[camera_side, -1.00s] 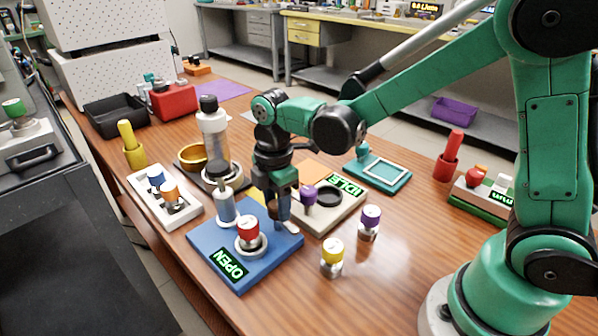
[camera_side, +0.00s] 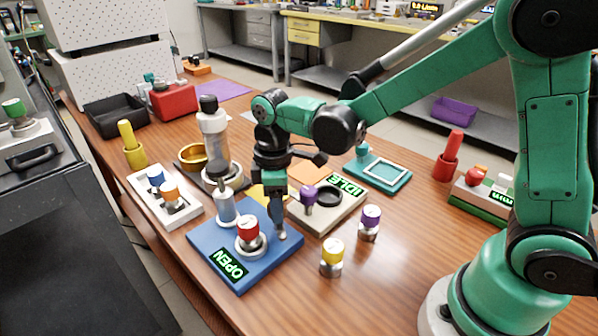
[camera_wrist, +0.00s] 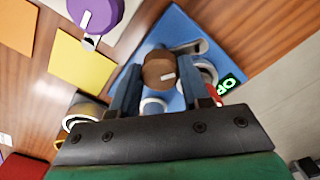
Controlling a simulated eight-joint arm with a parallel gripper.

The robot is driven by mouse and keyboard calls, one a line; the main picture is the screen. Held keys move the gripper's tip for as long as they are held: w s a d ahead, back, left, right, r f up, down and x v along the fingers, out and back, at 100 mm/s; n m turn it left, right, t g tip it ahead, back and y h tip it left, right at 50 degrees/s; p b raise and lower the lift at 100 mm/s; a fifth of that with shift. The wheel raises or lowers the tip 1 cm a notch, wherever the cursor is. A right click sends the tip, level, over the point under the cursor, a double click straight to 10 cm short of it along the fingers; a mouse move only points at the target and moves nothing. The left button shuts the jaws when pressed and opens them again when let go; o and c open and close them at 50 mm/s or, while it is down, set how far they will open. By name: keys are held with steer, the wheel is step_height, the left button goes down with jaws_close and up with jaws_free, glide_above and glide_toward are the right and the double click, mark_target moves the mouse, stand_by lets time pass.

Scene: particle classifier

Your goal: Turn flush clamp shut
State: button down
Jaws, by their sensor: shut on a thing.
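In the wrist view a brown round clamp knob (camera_wrist: 158,73) with a white mark stands on the blue base (camera_wrist: 178,30). A pale metal tab (camera_wrist: 198,46) sticks out beside it. My gripper (camera_wrist: 156,78) is shut on the brown knob, one finger on each side. In the side view my gripper (camera_side: 277,212) points down at the base's right side and hides the knob.
A beige IDLE station (camera_side: 335,213) stands just behind right, with a purple knob (camera_side: 309,195). Loose yellow-topped (camera_side: 331,252) and purple-topped (camera_side: 370,219) pieces stand to the right. A white tray (camera_side: 185,213) is on the left. The front right table is clear.

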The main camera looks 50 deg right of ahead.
steer(key=m, duration=0.5)
steer(key=shift+m, duration=0.3)
steer(key=m, duration=0.5)
steer(key=shift+m, duration=0.4)
steer(key=shift+c, duration=2.1)
jaws_free()
steer(key=shift+r, duration=2.8)
